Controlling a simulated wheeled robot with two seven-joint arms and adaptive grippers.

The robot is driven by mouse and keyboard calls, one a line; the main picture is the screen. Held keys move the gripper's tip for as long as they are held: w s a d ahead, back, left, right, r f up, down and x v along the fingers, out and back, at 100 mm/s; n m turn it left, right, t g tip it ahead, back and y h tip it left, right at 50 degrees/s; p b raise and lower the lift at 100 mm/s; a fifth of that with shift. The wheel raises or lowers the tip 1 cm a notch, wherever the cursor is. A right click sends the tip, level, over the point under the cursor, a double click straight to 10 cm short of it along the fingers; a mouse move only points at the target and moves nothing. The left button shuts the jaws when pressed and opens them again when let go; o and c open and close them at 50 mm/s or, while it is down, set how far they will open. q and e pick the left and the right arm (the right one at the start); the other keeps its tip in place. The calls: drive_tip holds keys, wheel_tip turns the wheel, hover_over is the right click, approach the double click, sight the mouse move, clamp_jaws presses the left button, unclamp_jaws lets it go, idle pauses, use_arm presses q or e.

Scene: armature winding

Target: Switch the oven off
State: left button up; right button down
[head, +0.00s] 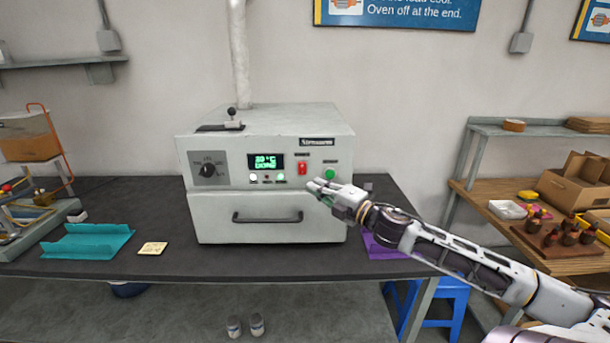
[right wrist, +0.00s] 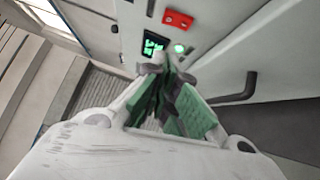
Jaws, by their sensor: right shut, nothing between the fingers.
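The oven (head: 215,221) is a pale grey box on the dark table, with a dark door handle (head: 267,218). Its panel has a dial (head: 208,170), a lit green display (head: 266,161), a red switch (head: 303,168) and a green button (head: 330,174). My right gripper (head: 318,187) is shut and empty, in front of the panel's right part, below the red switch and green button. In the right wrist view its green-padded fingers (right wrist: 165,82) meet, with the red switch (right wrist: 178,19) and display (right wrist: 153,45) beyond them. My left gripper is out of view.
A teal tray (head: 88,243) and a small tan note (head: 153,248) lie left of the oven. A purple tray (head: 383,249) lies partly behind my right arm. A wooden workbench (head: 490,215) with boxes stands at the right. The table front is clear.

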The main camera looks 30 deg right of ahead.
sight(302, 169)
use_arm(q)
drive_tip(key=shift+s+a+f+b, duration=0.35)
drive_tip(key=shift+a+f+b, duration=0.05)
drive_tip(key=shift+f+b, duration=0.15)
use_arm(e)
drive_tip(key=w+d, duration=0.1)
drive_tip(key=w, duration=0.7)
drive_tip(key=shift+r, duration=0.45)
idle(0.9)
